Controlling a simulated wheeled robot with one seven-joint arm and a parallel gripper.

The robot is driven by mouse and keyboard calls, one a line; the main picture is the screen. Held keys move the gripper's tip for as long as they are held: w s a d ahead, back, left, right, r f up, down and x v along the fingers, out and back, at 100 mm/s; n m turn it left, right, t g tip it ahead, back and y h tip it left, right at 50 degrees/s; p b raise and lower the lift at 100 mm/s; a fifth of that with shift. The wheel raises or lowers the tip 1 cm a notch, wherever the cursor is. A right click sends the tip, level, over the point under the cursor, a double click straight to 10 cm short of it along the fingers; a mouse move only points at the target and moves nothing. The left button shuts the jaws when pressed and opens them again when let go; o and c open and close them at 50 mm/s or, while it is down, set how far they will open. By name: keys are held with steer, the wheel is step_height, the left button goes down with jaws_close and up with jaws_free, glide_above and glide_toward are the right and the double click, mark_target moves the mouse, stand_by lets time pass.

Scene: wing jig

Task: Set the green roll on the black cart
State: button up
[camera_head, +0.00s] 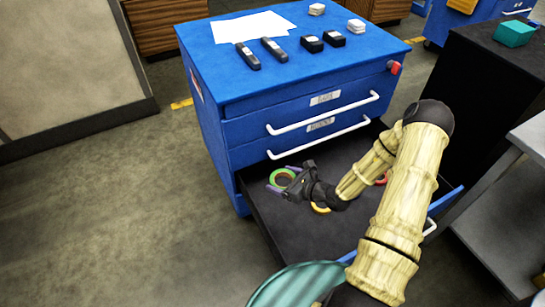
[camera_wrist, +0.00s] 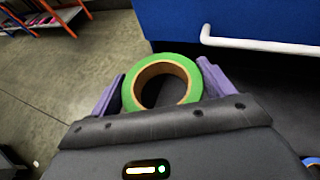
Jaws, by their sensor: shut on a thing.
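The green roll (camera_head: 273,178) is a ring of tape with a brown core, at the left of the open bottom drawer of the blue cabinet. In the wrist view the green roll (camera_wrist: 193,76) sits between the purple fingers. My gripper (camera_head: 284,179) is shut on it, one finger on each side; its height above the drawer floor is hard to tell. The wrist view also shows my gripper (camera_wrist: 160,88). A black cart (camera_head: 475,75) stands at the right, its dark top mostly bare in view, with a teal box (camera_head: 515,33) on it.
The open drawer (camera_head: 300,230) also holds a yellow roll (camera_head: 320,209) and a red roll (camera_head: 382,181), partly hidden by my arm. The blue cabinet (camera_head: 240,88) has white handles and small items on top. A grey shelf unit (camera_head: 500,215) stands at the right.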

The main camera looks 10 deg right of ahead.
steer(key=s+d+r+m+t+h+p, duration=0.1)
steer(key=r+m+h+p, duration=0.3)
steer(key=p, duration=0.7)
steer(key=s+d+r+m+t+h+p, duration=0.2)
steer(key=s+r+m+h+p, duration=0.1)
steer(key=r+p, duration=0.5)
steer(key=m+h+p, duration=0.1)
steer(key=h+p, duration=0.1)
steer(key=p, duration=0.1)
steer(key=shift+r, duration=0.15)
steer(key=shift+a, duration=0.1)
